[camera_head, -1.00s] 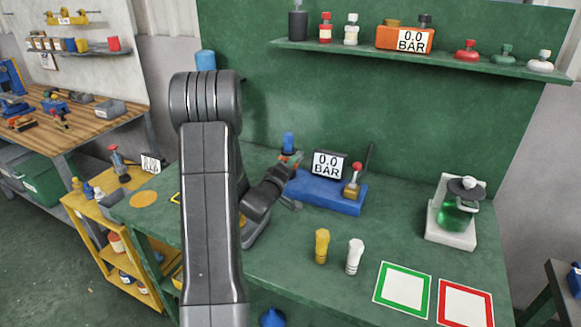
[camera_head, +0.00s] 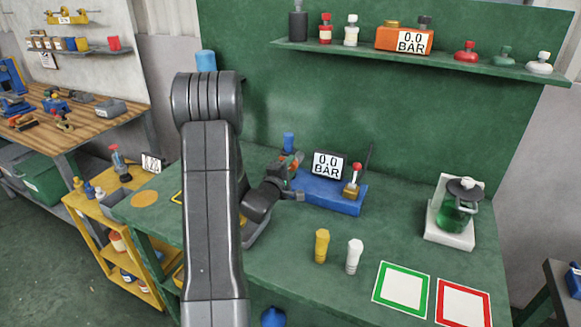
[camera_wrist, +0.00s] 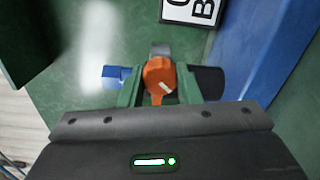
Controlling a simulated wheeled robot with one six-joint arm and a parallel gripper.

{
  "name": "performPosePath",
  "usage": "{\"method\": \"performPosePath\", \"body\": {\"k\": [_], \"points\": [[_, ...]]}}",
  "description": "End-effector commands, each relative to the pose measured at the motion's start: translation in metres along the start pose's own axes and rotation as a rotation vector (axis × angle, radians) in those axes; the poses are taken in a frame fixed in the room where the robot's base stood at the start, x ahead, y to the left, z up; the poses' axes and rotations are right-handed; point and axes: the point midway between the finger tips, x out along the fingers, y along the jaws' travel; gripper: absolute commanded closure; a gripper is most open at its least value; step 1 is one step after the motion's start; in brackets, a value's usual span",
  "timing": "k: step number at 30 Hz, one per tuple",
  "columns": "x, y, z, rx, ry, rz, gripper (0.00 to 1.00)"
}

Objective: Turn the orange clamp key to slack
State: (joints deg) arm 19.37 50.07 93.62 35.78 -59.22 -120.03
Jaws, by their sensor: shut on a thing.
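The orange clamp key (camera_wrist: 160,80) shows in the wrist view between the two green fingers of my gripper (camera_wrist: 158,92), which are shut on it. A pale mark lies across the key's face. A grey part shows just behind the key, and a blue cylinder end (camera_wrist: 112,76) sticks out to its left. In the head view my gripper (camera_head: 294,180) is at the left end of the blue base (camera_head: 330,200), mostly side-on. A little orange shows by the fingers there, and a blue cylinder top (camera_head: 288,140) stands behind them.
A display reading 0.0 BAR (camera_head: 328,165) and a red-topped lever (camera_head: 353,182) stand on the blue base. Yellow (camera_head: 321,245) and white (camera_head: 354,256) fittings stand in front. A green-liquid flask (camera_head: 458,212) is at right.

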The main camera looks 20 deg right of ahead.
Motion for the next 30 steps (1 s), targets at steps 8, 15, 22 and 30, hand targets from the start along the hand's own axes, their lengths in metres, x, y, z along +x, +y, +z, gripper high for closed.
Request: {"method": "performPosePath", "body": {"k": [8, 15, 22, 30], "points": [[0.000, -0.001, -0.001, -0.003, 0.001, -0.001, 0.93], [0.000, -0.001, -0.001, -0.002, 0.001, -0.001, 0.48], [0.000, 0.000, 0.000, -0.002, 0.001, -0.001, 0.48], [-0.030, -0.002, -0.001, -0.002, 0.002, -0.001, 0.48]]}}
